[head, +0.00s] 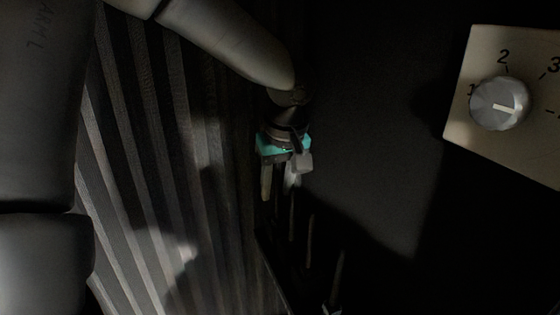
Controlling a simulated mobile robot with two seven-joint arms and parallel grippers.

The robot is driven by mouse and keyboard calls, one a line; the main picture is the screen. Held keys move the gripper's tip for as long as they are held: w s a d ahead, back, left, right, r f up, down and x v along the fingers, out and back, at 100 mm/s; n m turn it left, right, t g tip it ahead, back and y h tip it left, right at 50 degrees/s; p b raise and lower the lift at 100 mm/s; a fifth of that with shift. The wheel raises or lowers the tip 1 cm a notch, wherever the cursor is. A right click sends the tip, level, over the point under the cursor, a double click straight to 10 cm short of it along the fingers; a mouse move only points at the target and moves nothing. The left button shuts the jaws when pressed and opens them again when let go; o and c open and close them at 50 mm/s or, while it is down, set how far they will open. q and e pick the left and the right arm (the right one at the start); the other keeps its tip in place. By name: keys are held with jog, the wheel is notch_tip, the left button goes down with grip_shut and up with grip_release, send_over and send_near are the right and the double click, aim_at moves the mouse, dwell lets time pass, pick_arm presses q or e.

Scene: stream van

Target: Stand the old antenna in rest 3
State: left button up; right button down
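My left gripper (280,190) hangs fingers-down near the middle of the head view, below my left arm, with a teal band at its base. Its two fingers stand apart with a dark gap between them, and I see nothing held there. Several thin upright rods (310,240) show dimly below and to the right of the fingers. I cannot tell which of them, if any, is the old antenna. I cannot make out rest 3 or its label.
A pale panel (462,122) with a grey round knob (499,103) and printed numbers is at the right. A ribbed dark surface (150,190) fills the left. Most of the middle and lower right is in deep shadow, so free room is hard to judge.

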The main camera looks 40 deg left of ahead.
pick_arm(q)
jog(key=v, duration=1.1)
